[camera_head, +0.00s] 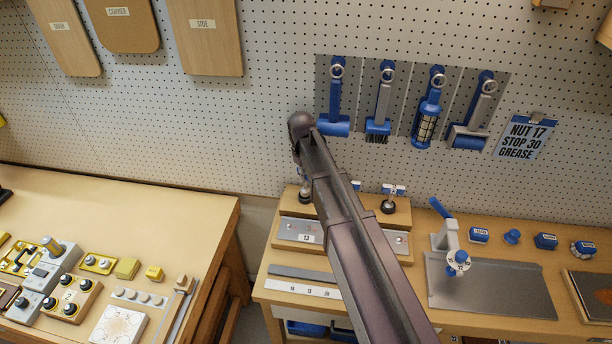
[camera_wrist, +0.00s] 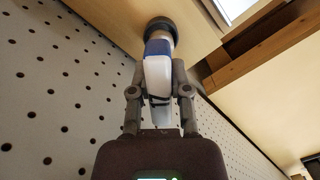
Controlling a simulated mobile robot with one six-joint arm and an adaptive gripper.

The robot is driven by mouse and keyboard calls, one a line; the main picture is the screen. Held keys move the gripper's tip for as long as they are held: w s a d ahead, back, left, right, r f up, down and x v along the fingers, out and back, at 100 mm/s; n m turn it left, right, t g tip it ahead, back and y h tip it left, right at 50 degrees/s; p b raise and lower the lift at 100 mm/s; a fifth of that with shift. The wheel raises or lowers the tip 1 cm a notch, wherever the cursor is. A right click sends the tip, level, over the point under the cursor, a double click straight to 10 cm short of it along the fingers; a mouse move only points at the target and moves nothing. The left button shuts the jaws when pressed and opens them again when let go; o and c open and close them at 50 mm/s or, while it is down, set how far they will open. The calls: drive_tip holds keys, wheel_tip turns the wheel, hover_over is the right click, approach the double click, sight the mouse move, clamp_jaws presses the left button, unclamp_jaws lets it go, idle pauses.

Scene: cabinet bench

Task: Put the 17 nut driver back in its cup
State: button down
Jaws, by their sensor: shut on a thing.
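In the wrist view my gripper (camera_wrist: 160,66) is shut on a white and blue tool (camera_wrist: 157,78), gripped between both fingers. I take it for the 17 nut driver; no number is readable on it. A dark round piece (camera_wrist: 160,26) shows at its far end against wood; I cannot tell whether this is part of the tool or a cup. In the head view my arm hides the gripper and most of the held tool. A stepped wooden rack (camera_head: 284,226) stands on the bench behind the arm. A blue-and-white-topped driver (camera_head: 393,190) stands at its right in a dark base.
A vise (camera_head: 450,240) and a metal mat (camera_head: 490,285) lie right of the rack. A second bench (camera_head: 170,215) with yellow and grey parts stands left, across a gap.

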drive_tip(key=shift+f+b, duration=1.15)
idle(0.6)
drive_tip(key=c, duration=0.5)
unclamp_jaws()
drive_tip(key=shift+r, duration=0.15)
